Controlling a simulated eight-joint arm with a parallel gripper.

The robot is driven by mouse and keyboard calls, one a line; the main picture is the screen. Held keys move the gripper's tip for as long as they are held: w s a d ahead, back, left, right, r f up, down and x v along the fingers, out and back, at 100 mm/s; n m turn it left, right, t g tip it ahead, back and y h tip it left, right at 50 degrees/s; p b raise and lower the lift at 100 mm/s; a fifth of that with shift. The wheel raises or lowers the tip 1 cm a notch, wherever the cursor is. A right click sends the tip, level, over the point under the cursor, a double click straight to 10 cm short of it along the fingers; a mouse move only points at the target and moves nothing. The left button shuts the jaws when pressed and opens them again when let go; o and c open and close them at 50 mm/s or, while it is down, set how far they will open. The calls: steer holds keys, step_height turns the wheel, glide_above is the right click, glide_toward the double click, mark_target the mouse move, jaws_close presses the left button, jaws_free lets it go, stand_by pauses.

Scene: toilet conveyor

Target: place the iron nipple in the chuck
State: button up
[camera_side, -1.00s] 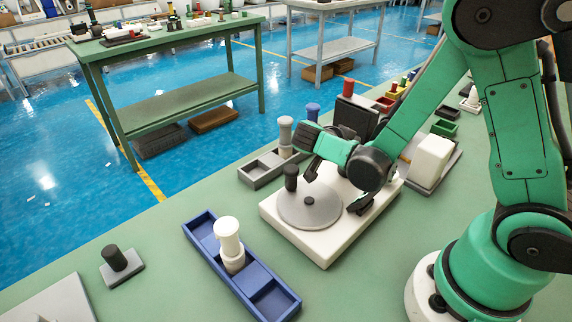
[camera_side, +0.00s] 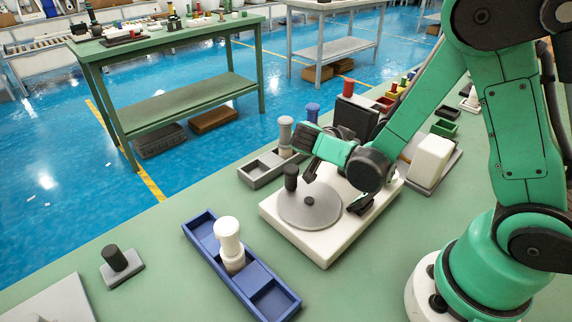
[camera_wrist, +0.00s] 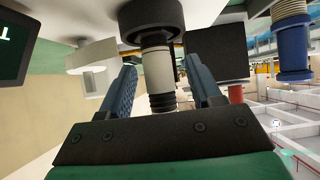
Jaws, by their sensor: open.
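In the side view a round grey disc (camera_side: 310,207) with a dark hub lies on a white base. A short dark cylinder (camera_side: 291,177) stands on it near its far left edge. I cannot tell for sure which part is the iron nipple or the chuck. My gripper (camera_wrist: 160,68) is low over the disc, beside the dark cylinder. In the wrist view its fingers are spread on both sides of a grey piece (camera_wrist: 158,72) with a dark threaded end, in line with a wider dark collar (camera_wrist: 151,16). Gaps show beside the piece.
A blue tray (camera_side: 203,236) holding a cream fitting (camera_side: 229,244) lies front left. A grey tray (camera_side: 257,171) with grey and blue posts (camera_side: 313,112) is behind the disc. A dark peg (camera_side: 115,257) stands on a small plate. Green table is bare between them.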

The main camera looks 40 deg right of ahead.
steer(key=s+a+r+n+t+y, duration=0.1)
steer(key=a+r+n+t+y, duration=0.6)
steer(key=n, duration=1.1)
steer(key=a+y, duration=0.3)
steer(key=y, duration=0.1)
steer(key=shift+s+a+r, duration=0.2)
steer(key=shift+s+r, duration=0.05)
steer(key=shift+r, duration=0.15)
